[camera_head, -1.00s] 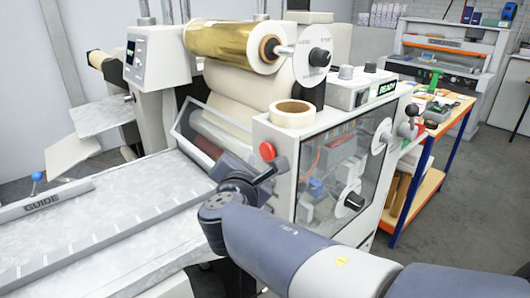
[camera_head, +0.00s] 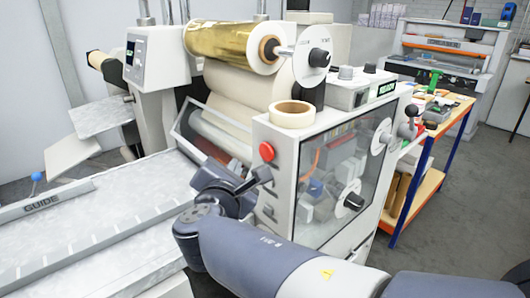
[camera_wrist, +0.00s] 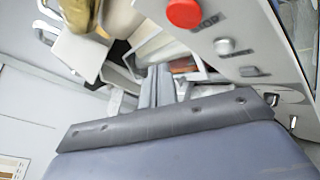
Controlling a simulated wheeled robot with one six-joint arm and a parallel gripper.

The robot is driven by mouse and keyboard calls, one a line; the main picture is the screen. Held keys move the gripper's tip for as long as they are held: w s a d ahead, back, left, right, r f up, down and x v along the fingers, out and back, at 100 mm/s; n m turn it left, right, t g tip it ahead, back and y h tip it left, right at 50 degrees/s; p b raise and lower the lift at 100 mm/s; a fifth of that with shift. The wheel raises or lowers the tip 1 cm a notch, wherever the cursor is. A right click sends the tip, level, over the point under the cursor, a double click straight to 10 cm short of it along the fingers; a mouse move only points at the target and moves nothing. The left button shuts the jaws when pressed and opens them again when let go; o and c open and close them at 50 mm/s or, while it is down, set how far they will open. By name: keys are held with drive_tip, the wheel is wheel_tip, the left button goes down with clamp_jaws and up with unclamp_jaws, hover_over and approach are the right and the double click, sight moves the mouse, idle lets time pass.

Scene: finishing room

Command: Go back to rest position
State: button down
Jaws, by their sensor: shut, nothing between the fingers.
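My gripper (camera_head: 258,178) is in front of the laminating machine's control side, close to its red stop button, holding nothing. In the wrist view, the fingers of my gripper (camera_wrist: 155,76) lie together and point towards the machine. The red stop button (camera_head: 267,151) is on the machine's front corner, above the gripper in the head view. It also shows at the top of the wrist view (camera_wrist: 183,12). My arm reaches in from the lower right of the head view and partly hides the machine's lower front.
The laminating machine (camera_head: 285,190) carries a gold film roll (camera_head: 228,45) and a tape roll (camera_head: 292,114) on top. Its metal feed table with a guide bar (camera_head: 45,204) lies left of my arm. A blue-legged workbench (camera_head: 464,130) stands right; grey floor (camera_head: 470,190) is clear.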

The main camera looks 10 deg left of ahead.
drive_tip(key=s+a+p, duration=0.2)
drive_tip(key=s, duration=0.1)
drive_tip(key=shift+a, duration=0.3)
idle(0.6)
drive_tip(key=shift+w+d, duration=0.1)
